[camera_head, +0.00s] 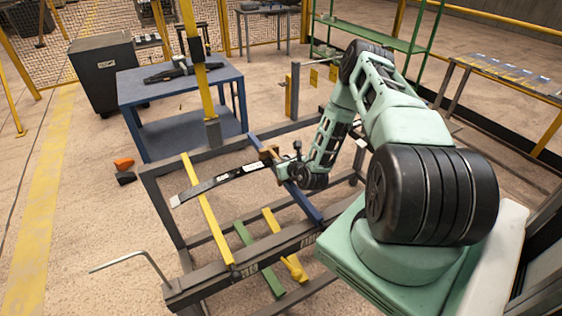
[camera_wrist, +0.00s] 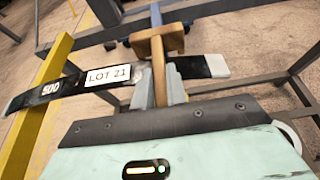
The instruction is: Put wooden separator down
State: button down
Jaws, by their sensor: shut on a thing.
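The wooden separator is a brown T-shaped block. In the wrist view the wooden separator (camera_wrist: 157,42) stands upright between the two grey fingers of my gripper (camera_wrist: 160,88), which is shut on it. In the head view my gripper (camera_head: 279,166) and the separator (camera_head: 267,152) are over the blue bar of the rack. A dark leaf spring (camera_head: 226,178) with white labels lies across the rack's yellow bar and reaches the blue bar; it also shows in the wrist view (camera_wrist: 60,92), passing behind the fingers. I cannot tell whether the separator touches the spring.
The grey rack (camera_head: 160,205) has a yellow bar (camera_head: 207,210) and a blue bar (camera_head: 300,197). A bent rod (camera_head: 120,262) sticks out left. A blue table (camera_head: 170,90) stands behind.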

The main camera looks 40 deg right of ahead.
jog(key=c, duration=1.4)
grip_release()
